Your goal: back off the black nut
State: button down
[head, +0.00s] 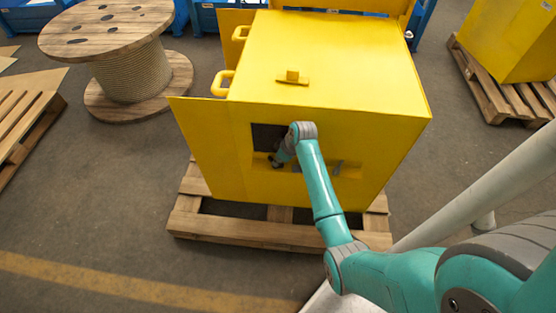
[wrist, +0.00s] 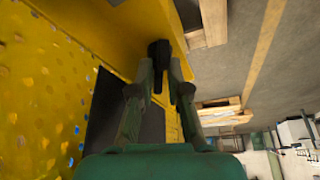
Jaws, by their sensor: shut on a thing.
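My gripper (wrist: 160,68) is shut on a small dark piece, which I take to be the black nut (wrist: 157,50). It sits between the fingertips, against the yellow cabinet wall. In the head view, my gripper (head: 276,161) reaches the opening in the front of the yellow cabinet (head: 340,118). The nut is too small and too covered there to make out, and its thread and the part behind it are hidden.
The cabinet's dark opening (head: 268,137) has yellow edges close around my wrist. The cabinet stands on a wooden pallet (head: 250,232). A wooden cable drum (head: 130,75) stands at the left, and another yellow box (head: 515,40) on a pallet at the right. The front floor is clear.

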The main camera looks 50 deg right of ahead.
jog(key=c, duration=1.1)
grip_release()
jog(key=shift+c, duration=0.2)
